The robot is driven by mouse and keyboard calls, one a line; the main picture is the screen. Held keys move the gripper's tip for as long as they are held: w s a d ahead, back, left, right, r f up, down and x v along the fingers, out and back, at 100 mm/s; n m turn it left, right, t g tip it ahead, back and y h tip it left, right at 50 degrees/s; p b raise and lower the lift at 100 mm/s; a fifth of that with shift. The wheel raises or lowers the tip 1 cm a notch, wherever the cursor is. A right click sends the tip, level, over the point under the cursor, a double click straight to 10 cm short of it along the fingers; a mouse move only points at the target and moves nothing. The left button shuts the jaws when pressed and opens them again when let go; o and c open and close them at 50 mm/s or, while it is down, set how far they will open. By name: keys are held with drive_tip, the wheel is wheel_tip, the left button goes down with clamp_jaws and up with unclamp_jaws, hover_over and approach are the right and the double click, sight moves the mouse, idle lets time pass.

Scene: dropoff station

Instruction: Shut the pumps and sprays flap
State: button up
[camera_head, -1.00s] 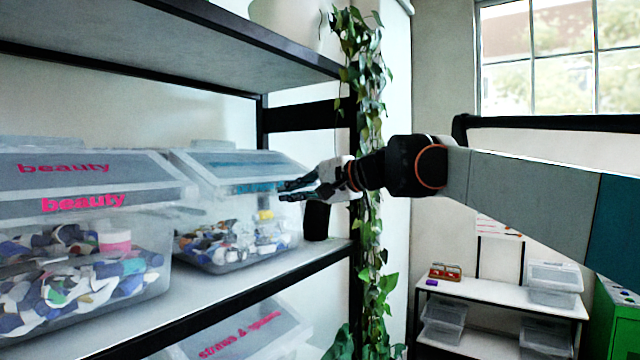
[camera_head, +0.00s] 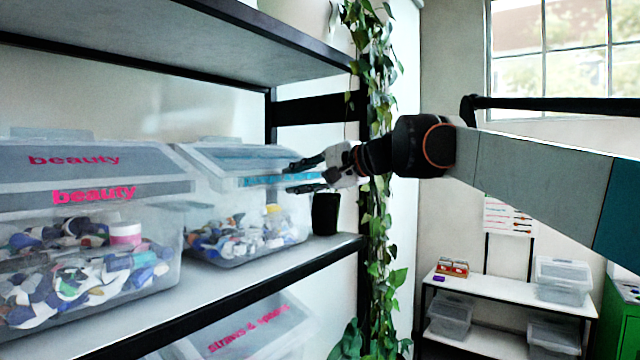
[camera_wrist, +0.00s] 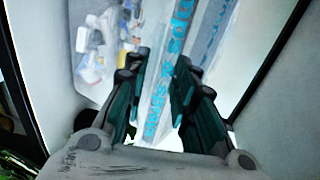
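The pumps and sprays bin (camera_head: 250,222) is a clear box on the middle shelf, right of the beauty bin. Its front flap (camera_head: 268,182) carries blue lettering and sits at the upper front of the box. The flap's blue lettering also shows in the wrist view (camera_wrist: 163,92), running between my fingers. My gripper (camera_head: 302,177) is open at the flap's right end, one finger higher and one lower. In the wrist view my gripper (camera_wrist: 158,85) has a finger on each side of the lettered strip. I cannot tell whether either finger touches it. The flap's exact tilt is unclear.
The beauty bin (camera_head: 75,262) stands close on the left. A dark cup (camera_head: 325,214) stands just right of the bin, below my gripper. A hanging plant (camera_head: 378,200) trails down the shelf's right post. The upper shelf (camera_head: 190,40) overhangs the bins.

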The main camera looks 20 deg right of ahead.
wheel_tip(320, 180, up, 8)
idle(0.4)
drive_tip(key=shift+f, duration=0.1)
drive_tip(key=r+p+v, duration=0.2)
drive_tip(key=p+v, duration=0.3)
drive_tip(key=v, duration=1)
drive_tip(key=shift+r, duration=0.25)
idle(1.0)
drive_tip(key=shift+a+p, duration=0.15)
drive_tip(key=shift+p, duration=0.15)
